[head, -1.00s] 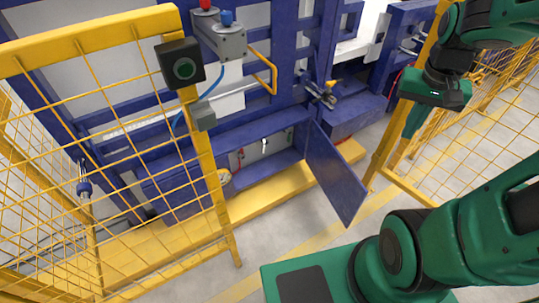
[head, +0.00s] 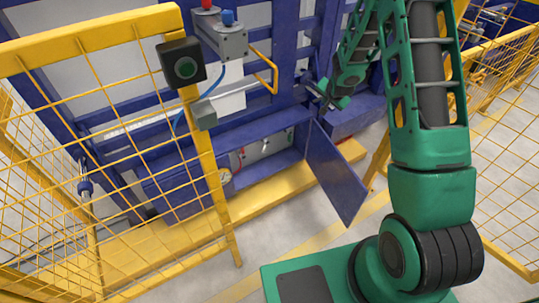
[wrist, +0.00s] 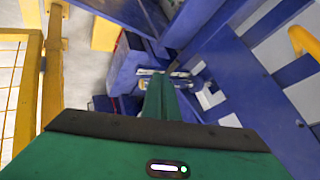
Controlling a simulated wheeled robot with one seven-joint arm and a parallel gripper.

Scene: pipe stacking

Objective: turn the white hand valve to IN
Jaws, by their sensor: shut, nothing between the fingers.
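A small white handle, which looks like the white hand valve (head: 264,146), shows inside the open blue cabinet (head: 215,146) in the head view. It is too small there to tell which way it points, and I cannot make it out in the wrist view. My gripper (head: 320,92) is shut and empty, up and to the right of the cabinet opening, in front of the blue frame. In the wrist view its fingers (wrist: 166,75) point away over blue beams.
The blue cabinet door (head: 336,175) stands swung open on the right of the opening. A yellow mesh fence (head: 110,150) with a black button box (head: 181,63) stands at left. A grey block with red and blue knobs (head: 228,40) sits above. Floor in front is clear.

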